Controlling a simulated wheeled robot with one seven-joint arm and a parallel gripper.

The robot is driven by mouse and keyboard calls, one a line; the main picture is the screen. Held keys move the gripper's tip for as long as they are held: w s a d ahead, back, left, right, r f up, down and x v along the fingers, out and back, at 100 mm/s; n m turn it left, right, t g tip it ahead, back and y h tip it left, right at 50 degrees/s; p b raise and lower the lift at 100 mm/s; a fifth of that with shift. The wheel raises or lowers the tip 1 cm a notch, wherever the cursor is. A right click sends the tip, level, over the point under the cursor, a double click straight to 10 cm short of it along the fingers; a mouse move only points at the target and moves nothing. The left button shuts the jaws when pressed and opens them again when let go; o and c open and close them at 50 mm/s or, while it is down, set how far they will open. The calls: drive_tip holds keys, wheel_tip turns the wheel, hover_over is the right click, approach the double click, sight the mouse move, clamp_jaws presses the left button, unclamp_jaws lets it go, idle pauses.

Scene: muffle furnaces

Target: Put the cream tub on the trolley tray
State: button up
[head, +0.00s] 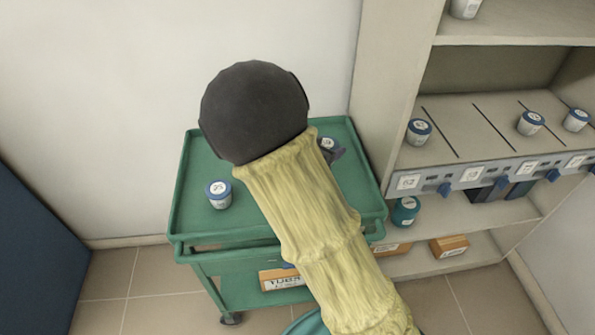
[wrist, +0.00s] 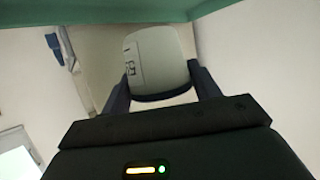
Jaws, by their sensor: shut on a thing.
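The cream tub (wrist: 155,62) is between the two dark fingers of my gripper (wrist: 162,85) in the wrist view, with a printed label on its side. In the head view a pale tub with a blue lid (head: 327,143) shows beside a dark fingertip (head: 338,155), partly hidden by my arm; it appears to be the held one. It is over the right part of the green trolley tray (head: 190,215). The tray's green also crosses the top of the wrist view (wrist: 90,14). I cannot tell whether the tub touches the tray.
Another blue-lidded tub (head: 219,194) stands on the tray's left part. A shelf unit (head: 395,90) at the right holds several tubs (head: 419,131) in divided bays. A labelled box (head: 283,279) is on the trolley's lower level. The tray's back left is clear.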

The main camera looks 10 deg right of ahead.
drive_tip(key=f, duration=0.1)
drive_tip(key=f+b, duration=0.1)
drive_tip(key=f, duration=0.3)
drive_tip(key=shift+a, duration=0.25)
drive_tip(key=shift+d, duration=0.1)
drive_tip(key=shift+f+b, duration=0.65)
drive_tip(key=shift+f, duration=1.3)
drive_tip(key=shift+f, duration=0.2)
drive_tip(key=o, duration=1.1)
drive_tip(key=shift+c, duration=0.2)
